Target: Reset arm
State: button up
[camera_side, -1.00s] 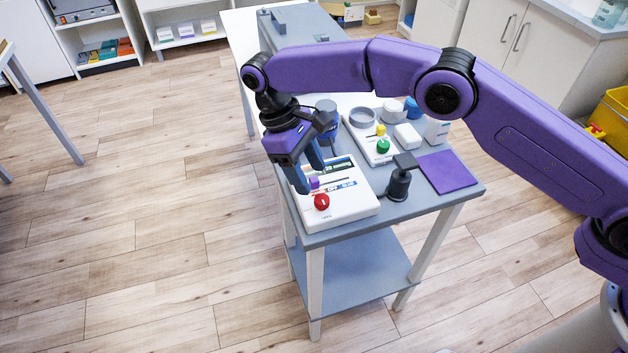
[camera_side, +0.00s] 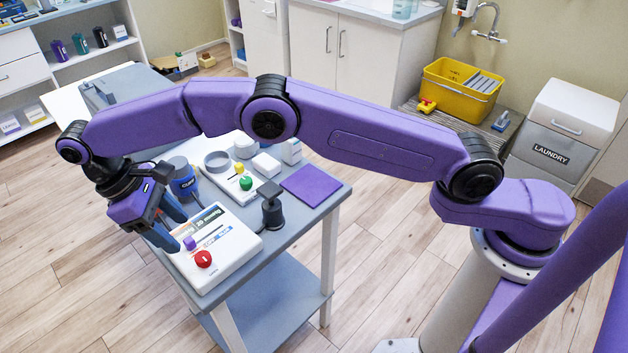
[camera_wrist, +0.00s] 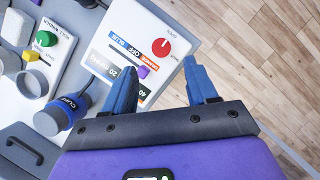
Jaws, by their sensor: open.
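My gripper (camera_side: 172,228) is open and empty at the left edge of a white control box on the table (camera_side: 233,265). In the wrist view its two blue fingers (camera_wrist: 160,75) are spread apart, with no object between them. The box has a red knob (camera_side: 203,259), a purple slider (camera_side: 190,243) and a strip with orange, off and blue labels. The wrist view also shows the red knob (camera_wrist: 161,47) and the purple slider (camera_wrist: 143,72). The slider is close to one finger; I cannot tell whether they touch. My arm reaches across above the table.
A blue cuff cylinder (camera_side: 183,178), a white panel with green (camera_side: 246,183) and yellow knobs, a grey ring (camera_side: 217,161), a black post (camera_side: 272,210) and a purple pad (camera_side: 312,185) crowd the grey table.

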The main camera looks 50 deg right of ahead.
jog(key=s+d+r+n+t+y, duration=0.2)
jog(key=s+d+r, duration=0.9)
jog(key=d, duration=0.4)
jog(key=s+d+f+n+t+y, duration=0.1)
jog(key=s+d+f, duration=0.2)
jog(key=s+d, duration=1.4)
jog(key=shift+s+d+y, duration=0.3)
jog(key=shift+s+d, duration=0.1)
jog(key=shift+d, duration=0.75)
